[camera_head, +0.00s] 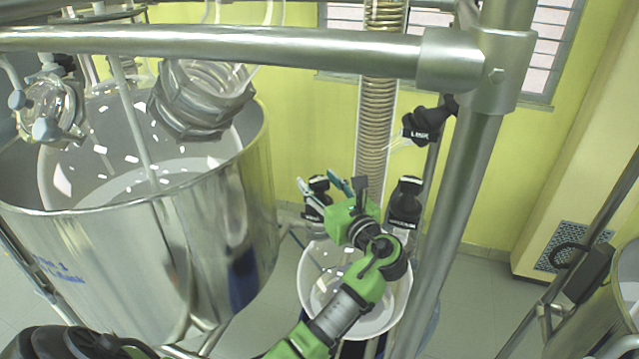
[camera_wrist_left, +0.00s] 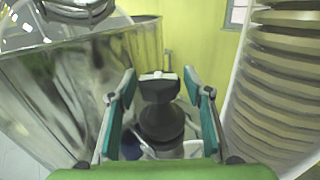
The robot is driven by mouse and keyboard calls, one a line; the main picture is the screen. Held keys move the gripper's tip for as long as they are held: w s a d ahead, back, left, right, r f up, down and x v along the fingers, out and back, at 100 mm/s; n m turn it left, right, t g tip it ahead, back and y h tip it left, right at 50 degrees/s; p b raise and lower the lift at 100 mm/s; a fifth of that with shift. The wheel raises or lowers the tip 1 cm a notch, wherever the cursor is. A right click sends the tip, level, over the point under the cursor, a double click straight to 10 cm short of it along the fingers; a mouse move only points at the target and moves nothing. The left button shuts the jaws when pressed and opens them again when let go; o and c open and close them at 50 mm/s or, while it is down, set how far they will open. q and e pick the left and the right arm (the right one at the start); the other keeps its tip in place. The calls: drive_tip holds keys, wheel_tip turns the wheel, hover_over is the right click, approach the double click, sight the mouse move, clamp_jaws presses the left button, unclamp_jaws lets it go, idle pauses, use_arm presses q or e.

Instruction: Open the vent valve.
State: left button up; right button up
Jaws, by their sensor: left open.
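A black valve (camera_head: 317,197) stands beyond my left gripper in the head view, partly hidden by it. In the left wrist view a black valve body (camera_wrist_left: 160,118) with a pale-edged top piece lies between the fingers. My left gripper (camera_head: 322,184) is open, with one teal-padded finger on each side of the valve; its fingers also show in the left wrist view (camera_wrist_left: 158,75). There are gaps between pads and valve top. Another black fitting (camera_head: 405,203) stands to the right, and a black labelled one (camera_head: 428,122) sits higher up. I cannot tell which carries the vent label. My right gripper is not in view.
A large steel vessel (camera_head: 150,270) fills the left. A coiled glass column (camera_head: 375,125) rises behind the gripper. A thick steel frame bar (camera_head: 210,44) crosses the top and an upright post (camera_head: 462,190) stands right of my arm. A white-rimmed round vessel (camera_head: 305,285) is below.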

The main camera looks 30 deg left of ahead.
use_arm(q)
drive_tip(key=shift+s+a+r+m+t+h+p, duration=0.1)
drive_tip(key=shift+r+m+t+h+p, duration=0.25)
drive_tip(key=shift+p, duration=0.2)
drive_tip(key=shift+f+m+t+h, duration=0.35)
drive_tip(key=shift+m+t, duration=0.1)
drive_tip(key=shift+t, duration=0.2)
drive_tip(key=m+t+h, duration=0.1)
drive_tip(key=t+h, duration=0.1)
drive_tip(key=m+t+h, duration=0.2)
drive_tip(key=shift+s+a+r+m, duration=0.1)
drive_tip(key=shift+s+m, duration=0.05)
drive_tip(key=shift+m, duration=0.15)
drive_tip(key=m+t+h, duration=0.2)
drive_tip(key=m+h, duration=0.1)
drive_tip(key=h, duration=0.1)
drive_tip(key=shift+c, duration=0.4)
